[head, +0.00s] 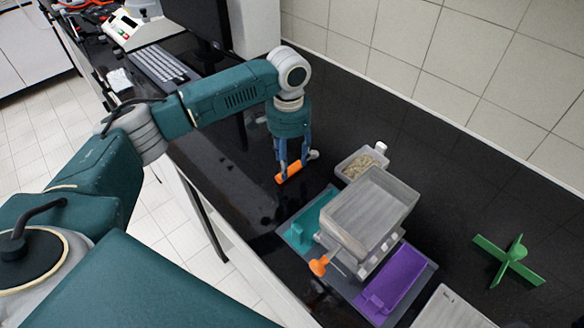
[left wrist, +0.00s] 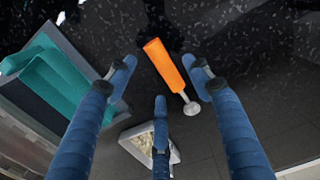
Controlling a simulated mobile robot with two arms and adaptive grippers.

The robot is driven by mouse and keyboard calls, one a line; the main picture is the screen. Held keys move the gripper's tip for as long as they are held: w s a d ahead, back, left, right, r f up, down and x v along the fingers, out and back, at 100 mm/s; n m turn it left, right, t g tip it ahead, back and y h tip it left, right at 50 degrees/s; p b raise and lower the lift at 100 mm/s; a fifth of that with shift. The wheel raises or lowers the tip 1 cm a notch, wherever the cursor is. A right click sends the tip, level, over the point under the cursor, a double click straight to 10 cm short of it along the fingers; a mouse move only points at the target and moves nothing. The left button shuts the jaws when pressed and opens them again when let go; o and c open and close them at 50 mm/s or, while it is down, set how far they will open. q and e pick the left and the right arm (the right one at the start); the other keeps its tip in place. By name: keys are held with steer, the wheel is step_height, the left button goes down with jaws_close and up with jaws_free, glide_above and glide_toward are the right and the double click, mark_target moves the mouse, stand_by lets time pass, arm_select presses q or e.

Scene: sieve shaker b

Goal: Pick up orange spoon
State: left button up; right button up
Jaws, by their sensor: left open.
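The orange spoon (head: 289,172) lies on the black bench top, its orange handle toward the lower left and its grey end toward the upper right. It also shows in the left wrist view (left wrist: 165,66), with its small grey bowl (left wrist: 192,108) at the lower right. My left gripper (head: 285,160) points down right over the spoon in the head view. Its blue fingers (left wrist: 160,80) are spread open, with the spoon between them and nothing gripped. I cannot tell whether a finger touches the spoon. My right gripper is not in view.
A small container of grainy material (head: 350,163) stands right of the spoon. Beside it is the sieve shaker (head: 372,205) with an orange knob (head: 319,265), a teal tray (head: 306,222) and a purple tray (head: 392,284). A green cross piece (head: 510,261) lies far right. A keyboard (head: 160,64) lies upper left.

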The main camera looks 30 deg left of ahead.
mark_target(289, 172)
arm_select(q)
step_height(289, 172, down, 2)
steer(key=shift+s+f, duration=0.1)
steer(key=shift+s, duration=0.05)
steer(key=shift+f+p, duration=0.3)
steer(key=shift+f, duration=0.2)
steer(key=shift+c, duration=0.5)
steer(key=c, duration=0.8)
steer(key=shift+c, duration=1)
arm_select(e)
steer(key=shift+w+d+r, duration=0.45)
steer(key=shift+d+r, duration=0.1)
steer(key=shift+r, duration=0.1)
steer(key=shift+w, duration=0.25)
